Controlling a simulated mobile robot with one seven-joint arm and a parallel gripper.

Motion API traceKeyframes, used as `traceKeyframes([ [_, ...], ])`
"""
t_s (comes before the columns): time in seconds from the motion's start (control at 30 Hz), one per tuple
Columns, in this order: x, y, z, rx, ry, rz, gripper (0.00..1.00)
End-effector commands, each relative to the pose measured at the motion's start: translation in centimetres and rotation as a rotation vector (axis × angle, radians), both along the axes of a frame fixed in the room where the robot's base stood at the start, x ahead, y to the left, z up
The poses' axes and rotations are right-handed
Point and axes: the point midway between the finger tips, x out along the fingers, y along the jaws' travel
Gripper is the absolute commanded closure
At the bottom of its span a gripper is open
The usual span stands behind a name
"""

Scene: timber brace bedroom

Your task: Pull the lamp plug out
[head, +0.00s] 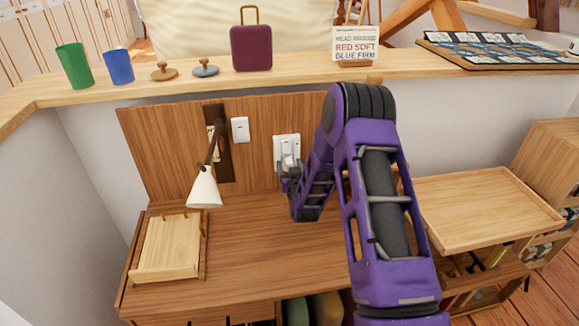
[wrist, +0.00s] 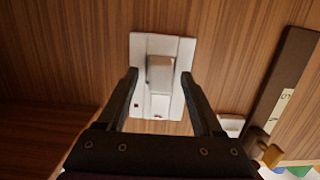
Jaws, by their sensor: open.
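The lamp plug (wrist: 160,75) is a white block seated in a white wall socket (wrist: 137,52) on the wooden back panel. In the wrist view my gripper (wrist: 160,77) is open, with one dark finger on each side of the plug. Gaps show between the fingers and the plug, and I cannot tell the remaining depth. The lamp (head: 204,188) has a white shade on a dark arm, left of the socket. No cord is clearly visible.
A white wall switch (head: 240,130) is left of the socket. A wooden box (head: 168,246) stands on the desk (head: 245,255) at left. The shelf (head: 310,75) above holds cups, a purple case (head: 251,48) and a sign (head: 355,44). A wooden tray (head: 485,205) is at right.

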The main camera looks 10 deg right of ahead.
Motion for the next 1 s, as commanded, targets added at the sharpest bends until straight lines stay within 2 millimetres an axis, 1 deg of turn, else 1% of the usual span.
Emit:
traceKeyframes([
  [0.27,0.16,0.02,-0.05,0.0,0.001,0.0,0.32],
  [0.3,0.15,0.02,-0.05,0.0,0.001,0.0,0.36],
  [0.37,0.15,0.02,-0.05,0.0,0.001,0.0,0.47],
  [0.5,0.14,0.02,-0.05,0.0,0.001,0.0,0.72],
  [0.57,0.14,0.02,-0.05,0.0,0.001,0.0,0.83],
  [0.6,0.14,0.02,-0.05,0.0,0.001,0.0,0.9],
  [0.67,0.14,0.02,-0.05,0.0,0.001,0.0,1.0],
  [0.77,0.14,0.02,-0.05,0.0,0.001,0.0,1.0],
  [0.8,0.14,0.02,-0.05,0.0,0.001,0.0,0.7],
  [0.97,0.15,0.02,-0.04,0.0,0.001,0.0,0.99],
  [1.0,0.15,0.02,-0.04,0.0,0.001,0.0,1.0],
])
